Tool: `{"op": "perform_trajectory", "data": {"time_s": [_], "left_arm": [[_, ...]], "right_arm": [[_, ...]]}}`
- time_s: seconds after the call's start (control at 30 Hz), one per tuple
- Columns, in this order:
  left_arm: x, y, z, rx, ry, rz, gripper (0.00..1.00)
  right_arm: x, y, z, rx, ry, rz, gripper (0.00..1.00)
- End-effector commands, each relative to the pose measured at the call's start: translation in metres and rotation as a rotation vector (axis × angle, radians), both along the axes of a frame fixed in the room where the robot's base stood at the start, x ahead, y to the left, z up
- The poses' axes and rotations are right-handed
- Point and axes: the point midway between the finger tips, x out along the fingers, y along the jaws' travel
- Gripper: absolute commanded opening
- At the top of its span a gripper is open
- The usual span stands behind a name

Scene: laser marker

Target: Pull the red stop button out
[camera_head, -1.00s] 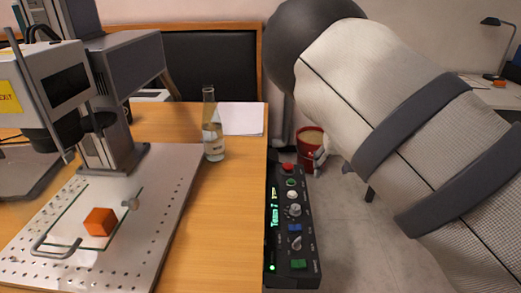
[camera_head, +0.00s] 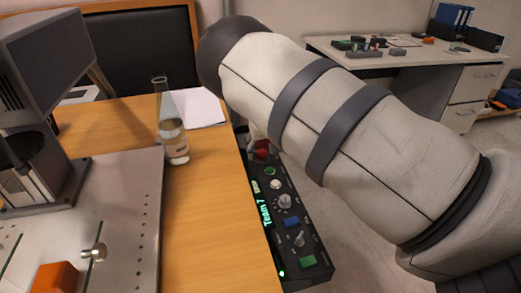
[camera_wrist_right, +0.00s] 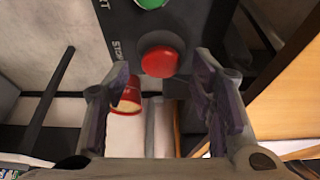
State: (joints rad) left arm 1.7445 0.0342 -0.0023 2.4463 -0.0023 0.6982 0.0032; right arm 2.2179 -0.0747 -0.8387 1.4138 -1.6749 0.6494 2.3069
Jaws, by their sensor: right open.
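The red stop button (camera_head: 262,150) sits at the far end of the black control panel (camera_head: 318,270), on the right side of the wooden table. In the right wrist view the button (camera_wrist_right: 161,61) shows as a round red knob beside the "STOP" lettering. My right gripper (camera_wrist_right: 162,74) is open, with one finger to each side of the button's near edge; I cannot tell whether either touches it. In the head view my right arm hides most of this gripper. My left gripper is not in view.
A glass flask (camera_head: 173,135) stands on the wooden table (camera_head: 208,230) near the panel. A metal plate (camera_head: 145,200) with an orange cube (camera_head: 55,278) lies at left. A red bucket (camera_wrist_right: 128,98) is on the floor below. A white desk (camera_head: 410,62) stands behind at right.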

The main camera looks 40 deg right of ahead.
Motion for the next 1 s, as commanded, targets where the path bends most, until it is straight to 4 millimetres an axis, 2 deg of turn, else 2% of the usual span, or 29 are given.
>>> {"op": "perform_trajectory", "data": {"time_s": [0.3,0.37,0.53,0.67,0.83,1.0], "left_arm": [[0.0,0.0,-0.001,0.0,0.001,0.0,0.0],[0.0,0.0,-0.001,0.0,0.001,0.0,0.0],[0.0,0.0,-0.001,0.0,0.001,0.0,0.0],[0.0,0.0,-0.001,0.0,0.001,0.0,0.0],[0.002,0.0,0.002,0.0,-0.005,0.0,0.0],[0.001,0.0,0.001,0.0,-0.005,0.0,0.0]], "right_arm": [[0.002,-0.001,-0.005,0.001,-0.002,-0.001,0.51],[0.002,-0.001,-0.005,0.001,-0.002,-0.001,0.39],[0.002,-0.001,-0.005,0.001,-0.002,-0.001,0.01],[0.002,-0.001,-0.004,0.0,-0.001,0.0,0.0],[0.002,-0.001,0.008,-0.001,-0.002,0.001,0.0],[0.003,-0.001,0.008,-0.001,-0.003,0.0,0.0]]}}
